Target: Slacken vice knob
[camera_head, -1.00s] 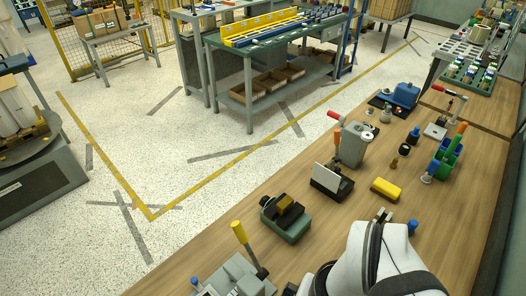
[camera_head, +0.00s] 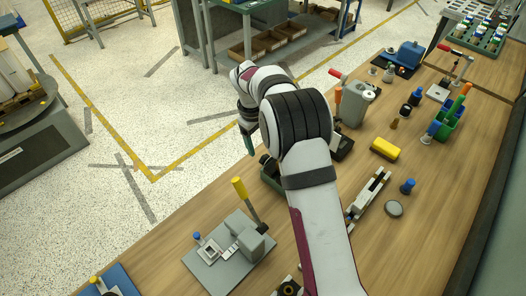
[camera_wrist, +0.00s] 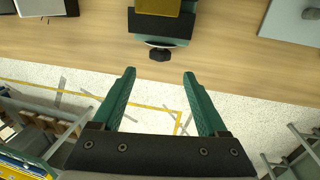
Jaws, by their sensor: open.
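The vice has a green body. In the head view my arm hides most of it, leaving part of its green base (camera_head: 270,178) in sight. In the wrist view the vice (camera_wrist: 172,26) is at the top middle, cut by the frame edge, with a brass-coloured block in it. Its black knob (camera_wrist: 159,55) points toward me at the table's edge. My gripper (camera_wrist: 159,74) is open and empty, its two green fingers apart. The knob appears just beyond the fingertips, centred between them, not gripped. In the head view the gripper (camera_head: 250,145) hangs past the table's floor-side edge.
A grey press plate (camera_head: 205,268) with a yellow-handled lever (camera_head: 239,187) stands near the vice; a grey plate (camera_wrist: 291,20) shows in the wrist view. Floor beyond the edge is open.

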